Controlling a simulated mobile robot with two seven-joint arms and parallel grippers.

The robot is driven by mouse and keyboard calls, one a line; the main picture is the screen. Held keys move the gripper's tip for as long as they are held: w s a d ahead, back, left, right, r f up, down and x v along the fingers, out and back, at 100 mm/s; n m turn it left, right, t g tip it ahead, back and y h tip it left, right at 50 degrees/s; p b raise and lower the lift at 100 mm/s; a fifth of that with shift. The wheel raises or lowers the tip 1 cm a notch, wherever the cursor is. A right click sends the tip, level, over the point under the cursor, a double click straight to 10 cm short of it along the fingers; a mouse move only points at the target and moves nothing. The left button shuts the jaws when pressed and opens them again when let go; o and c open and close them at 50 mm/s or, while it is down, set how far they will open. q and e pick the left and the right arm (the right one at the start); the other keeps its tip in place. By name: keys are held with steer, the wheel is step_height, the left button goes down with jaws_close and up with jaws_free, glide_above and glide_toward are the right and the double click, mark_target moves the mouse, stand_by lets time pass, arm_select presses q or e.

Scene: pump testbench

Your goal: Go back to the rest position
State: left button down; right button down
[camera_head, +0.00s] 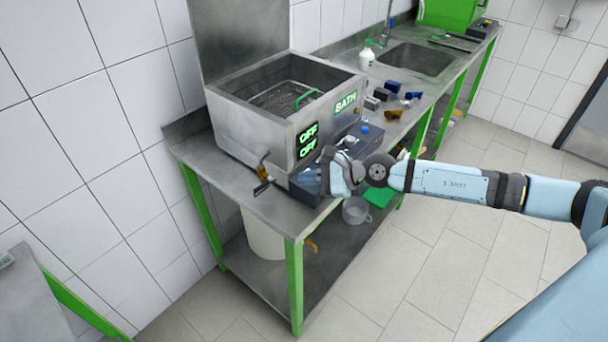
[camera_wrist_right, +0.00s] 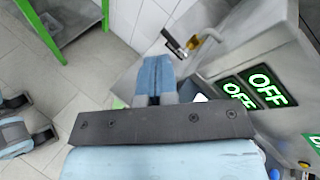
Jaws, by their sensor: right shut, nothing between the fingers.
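In the wrist view the tap (camera_wrist_right: 203,43) lies beyond the fingertips to the right. My right arm reaches in from the right.
The bath stands on a steel table with green legs (camera_head: 294,285). Behind it are small blue and brass parts, a white bottle (camera_head: 367,55) and a sink (camera_head: 415,60). A white bucket (camera_head: 262,238) and a clear jug (camera_head: 356,210) are on the lower shelf. Floor at right is clear.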

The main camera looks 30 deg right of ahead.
steer(key=s+a+f+m+t+p, duration=0.1)
steer(key=s+a+f+m+t, duration=0.3)
steer(key=m, duration=0.7)
steer(key=s+a+f+m+t+p, duration=0.15)
steer(key=a+m, duration=0.35)
steer(key=m, duration=0.5)
steer(key=s+f+m+g+h, duration=0.1)
steer(key=s+f+m, duration=0.3)
steer(key=m, duration=0.5)
steer(key=s+f+m+g+h+p, duration=0.1)
steer(key=s+f+m+h, duration=0.2)
steer(key=s+m, duration=0.4)
steer(key=s+a+f+m+g+h, duration=0.1)
steer(key=s+f+m, duration=0.4)
steer(key=m, duration=0.7)
steer(key=shift+s+f+g+h, duration=0.2)
steer(key=shift+s+g+h, duration=0.25)
steer(key=shift+s+h, duration=0.5)
steer(key=shift+w, duration=0.2)
